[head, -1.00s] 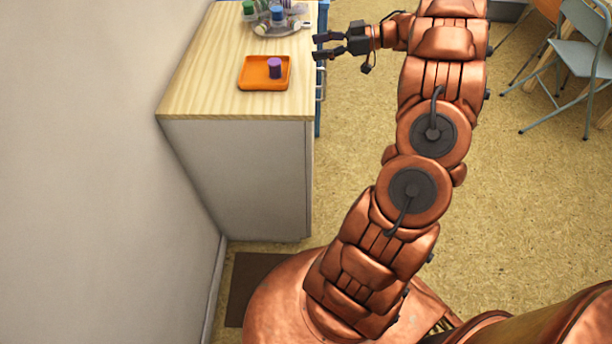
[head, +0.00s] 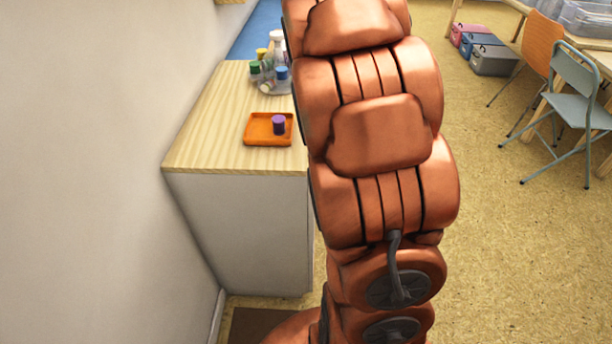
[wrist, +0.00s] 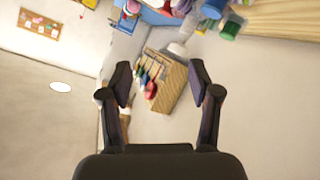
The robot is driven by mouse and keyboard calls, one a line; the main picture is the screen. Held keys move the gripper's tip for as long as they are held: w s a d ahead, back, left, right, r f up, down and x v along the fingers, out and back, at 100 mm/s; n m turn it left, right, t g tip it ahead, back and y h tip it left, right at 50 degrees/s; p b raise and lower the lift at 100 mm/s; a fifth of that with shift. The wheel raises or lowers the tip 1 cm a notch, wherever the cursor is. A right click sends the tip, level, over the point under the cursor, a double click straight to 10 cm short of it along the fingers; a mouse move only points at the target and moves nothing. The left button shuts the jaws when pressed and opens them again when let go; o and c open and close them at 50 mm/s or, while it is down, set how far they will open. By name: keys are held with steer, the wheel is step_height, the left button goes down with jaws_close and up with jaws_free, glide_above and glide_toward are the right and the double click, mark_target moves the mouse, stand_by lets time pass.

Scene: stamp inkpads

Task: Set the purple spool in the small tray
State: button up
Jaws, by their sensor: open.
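The purple spool (head: 278,125) stands upright in the small orange tray (head: 254,139), toward the tray's right side, on the light wooden counter. My gripper (wrist: 160,85) shows in the wrist view with its two dark fingers apart and nothing between them. In the head view my gripper is out of sight, hidden behind my copper arm or beyond the frame. The wrist view is turned on its side or upside down, and I do not make out the spool or the tray in it.
On the counter (head: 215,117), behind the tray, several bottles and small coloured jars (head: 272,75) stand close together. A wall runs along the left. Blue and orange chairs (head: 575,90) and storage boxes (head: 490,58) stand at the right. Floor between is clear.

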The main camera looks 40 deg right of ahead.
steer(key=s+a+f+g+y, duration=0.2)
steer(key=s+a+f+g, duration=0.2)
steer(key=s+a, duration=0.7)
steer(key=s+a+f+g+y, duration=0.2)
steer(key=s+a+f+g, duration=0.3)
steer(key=s+a, duration=0.6)
steer(key=s+a+f+g+y, duration=0.2)
steer(key=s+a+f+g, duration=0.3)
steer(key=s+a, duration=0.6)
steer(key=s+f, duration=0.2)
steer(key=s, duration=0.7)
steer(key=shift+a+f+y, duration=0.15)
steer(key=shift+a+y, duration=0.25)
step_height(320, 180, up, 15)
steer(key=t+p, duration=0.1)
steer(key=p, duration=1.2)
steer(key=shift+s+p, duration=0.3)
steer(key=shift+s, duration=0.1)
steer(key=shift+f, duration=0.15)
steer(key=shift+c, duration=0.3)
